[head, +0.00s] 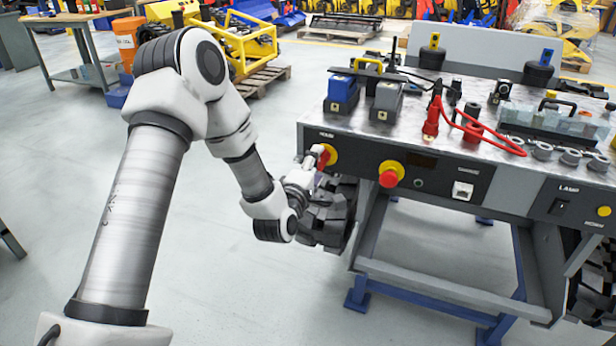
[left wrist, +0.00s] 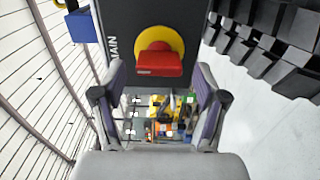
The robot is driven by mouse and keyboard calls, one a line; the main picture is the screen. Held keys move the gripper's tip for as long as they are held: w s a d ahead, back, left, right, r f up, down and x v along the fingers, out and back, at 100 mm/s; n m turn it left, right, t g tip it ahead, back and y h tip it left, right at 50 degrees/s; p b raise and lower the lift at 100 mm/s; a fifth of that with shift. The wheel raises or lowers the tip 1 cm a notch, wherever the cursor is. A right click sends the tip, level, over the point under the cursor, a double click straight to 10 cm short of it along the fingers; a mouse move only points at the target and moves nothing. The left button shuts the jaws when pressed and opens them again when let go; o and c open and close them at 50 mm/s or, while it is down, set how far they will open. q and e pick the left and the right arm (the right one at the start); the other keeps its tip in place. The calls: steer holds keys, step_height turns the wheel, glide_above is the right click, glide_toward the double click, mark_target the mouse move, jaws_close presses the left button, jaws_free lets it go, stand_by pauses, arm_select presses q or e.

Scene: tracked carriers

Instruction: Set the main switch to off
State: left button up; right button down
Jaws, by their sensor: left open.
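The main switch is a red knob on a yellow round plate (head: 332,154), at the left end of the workbench's front panel. In the left wrist view the red knob (left wrist: 158,64) sits on its yellow plate beside the word MAIN. The red grip lies across that picture, crosswise to the lettering. My left gripper (head: 314,165) is at the switch in the head view and covers part of it. In the left wrist view my left gripper (left wrist: 160,80) is open, with one finger on each side below the knob. I cannot tell whether they touch. My right gripper is not in view.
A red button on a yellow plate (head: 390,174) is right of the switch on the same panel. A lamp switch (head: 562,203) is farther right. Blue and grey blocks (head: 342,94), red leads and clamps stand on the bench top. Black tracks (head: 325,217) are below the panel's left end.

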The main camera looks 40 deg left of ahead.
arm_select(q)
steer(key=v, duration=1)
steer(key=shift+s+d, duration=0.1)
steer(key=s+d+f+m+g+h, duration=0.2)
steer(key=d+f, duration=0.1)
steer(key=f, duration=0.5)
steer(key=s+d+f+m+g+h, duration=0.1)
steer(key=s+d+f+m+g, duration=0.2)
steer(key=f, duration=0.5)
steer(key=s+d+f+m+g+h, duration=0.1)
steer(key=s+d+f+m+g, duration=0.2)
steer(key=s+f+m+g, duration=0.5)
steer(key=s+d+f+m+g, duration=0.35)
steer(key=s+f+m, duration=0.25)
steer(key=s+f, duration=0.45)
step_height(320, 180, up, 27)
steer(key=s+m+g+p, duration=0.1)
steer(key=s+p, duration=0.1)
steer(key=p, duration=2.3)
steer(key=shift+s+a+p, duration=0.2)
steer(key=shift+a+p, duration=0.05)
steer(key=shift+p, duration=0.15)
steer(key=shift+r, duration=0.1)
